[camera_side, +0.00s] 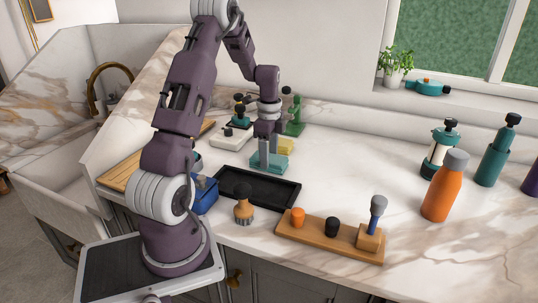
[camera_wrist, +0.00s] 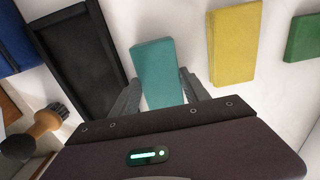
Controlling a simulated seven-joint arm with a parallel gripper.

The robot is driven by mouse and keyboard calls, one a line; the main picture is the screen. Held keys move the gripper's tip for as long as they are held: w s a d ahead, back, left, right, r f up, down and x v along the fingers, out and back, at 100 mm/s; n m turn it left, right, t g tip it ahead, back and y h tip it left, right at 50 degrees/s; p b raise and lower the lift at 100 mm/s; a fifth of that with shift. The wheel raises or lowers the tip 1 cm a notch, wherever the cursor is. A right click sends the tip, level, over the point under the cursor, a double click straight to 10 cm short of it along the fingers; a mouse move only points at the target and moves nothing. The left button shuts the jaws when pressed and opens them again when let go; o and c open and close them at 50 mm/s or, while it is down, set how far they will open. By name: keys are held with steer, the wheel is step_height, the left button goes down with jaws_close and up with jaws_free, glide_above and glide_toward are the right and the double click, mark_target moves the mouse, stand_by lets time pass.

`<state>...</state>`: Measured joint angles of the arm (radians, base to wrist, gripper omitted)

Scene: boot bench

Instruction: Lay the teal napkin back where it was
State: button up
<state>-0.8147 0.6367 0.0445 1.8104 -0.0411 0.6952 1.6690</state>
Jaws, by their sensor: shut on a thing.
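The teal napkin (camera_side: 282,165) is a folded, flat rectangular pad just behind the black tray in the side view. In the wrist view the teal napkin (camera_wrist: 155,70) lies lengthwise between my two grey fingers. My gripper (camera_side: 265,161) points down over it and is shut on it; the wrist view also shows my gripper (camera_wrist: 160,94) with a finger along each side of the pad. The napkin is at or very near the countertop; I cannot tell whether it touches. My fingers hide part of it in the side view.
The black tray (camera_side: 228,184) is close in front, with a blue bin (camera_side: 205,195) and a wooden brush (camera_side: 243,206) nearby. A yellow pad (camera_wrist: 233,42) and a green one (camera_wrist: 303,38) lie to the right in the wrist view. A wooden rack (camera_side: 310,236) stands in front; the counter right of the napkin is clear.

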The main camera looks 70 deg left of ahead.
steer(key=o, duration=1.5)
steer(key=shift+f, duration=0.1)
steer(key=shift+c, duration=0.2)
step_height(320, 180, up, 12)
steer(key=d+r+n+t, duration=0.25)
steer(key=d+r, duration=0.45)
steer(key=d, duration=0.7)
steer(key=s+d+n+t, duration=0.3)
steer(key=s+d+n, duration=0.3)
steer(key=s+d, duration=0.9)
steer(key=shift+s+d, duration=0.2)
steer(key=shift+d, duration=1.05)
steer(key=shift+r+n, duration=0.1)
steer(key=shift+n, duration=0.15)
